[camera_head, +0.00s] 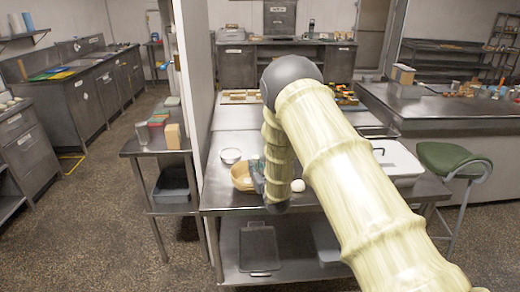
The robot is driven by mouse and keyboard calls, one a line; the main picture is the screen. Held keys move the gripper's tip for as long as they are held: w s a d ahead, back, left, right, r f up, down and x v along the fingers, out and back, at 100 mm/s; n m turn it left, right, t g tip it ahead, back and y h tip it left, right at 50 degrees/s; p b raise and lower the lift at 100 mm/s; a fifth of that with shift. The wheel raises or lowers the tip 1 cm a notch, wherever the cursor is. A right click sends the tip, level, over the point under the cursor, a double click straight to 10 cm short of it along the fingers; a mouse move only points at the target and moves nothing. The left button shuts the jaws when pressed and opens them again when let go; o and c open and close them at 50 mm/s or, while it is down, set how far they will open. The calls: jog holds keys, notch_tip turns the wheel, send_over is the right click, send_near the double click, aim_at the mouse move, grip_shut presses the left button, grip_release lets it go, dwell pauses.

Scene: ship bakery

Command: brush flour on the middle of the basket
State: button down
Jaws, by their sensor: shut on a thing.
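A tan, round basket (241,177) sits on the steel worktable, partly hidden behind my arm. My gripper (258,178) is at the basket's right side, low over the table, and mostly covered by my forearm. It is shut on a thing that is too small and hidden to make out. I cannot tell whether the held thing touches the basket. A small glass bowl (230,156) with pale contents stands behind and left of the basket. A small white round thing (298,185) lies on the table to the right of my arm.
A white tray (398,160) stands at the right of the worktable (225,200). A wall edge (196,80) rises at the table's left. A side table (160,143) with small items stands beyond it. A green stool (452,160) is at right.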

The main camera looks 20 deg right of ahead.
jog(key=shift+f+b, duration=0.2)
jog(key=shift+b, duration=0.25)
jog(key=shift+a+r, duration=0.2)
jog(key=shift+a, duration=0.2)
jog(key=shift+w+a, duration=0.15)
jog(key=shift+a, duration=0.5)
jog(key=shift+w+a, duration=0.15)
jog(key=shift+a, duration=0.45)
jog(key=shift+w+a+r, duration=0.1)
jog(key=shift+r, duration=0.2)
notch_tip(320, 180, up, 7)
jog(key=p, duration=0.2)
jog(key=shift+r, duration=0.2)
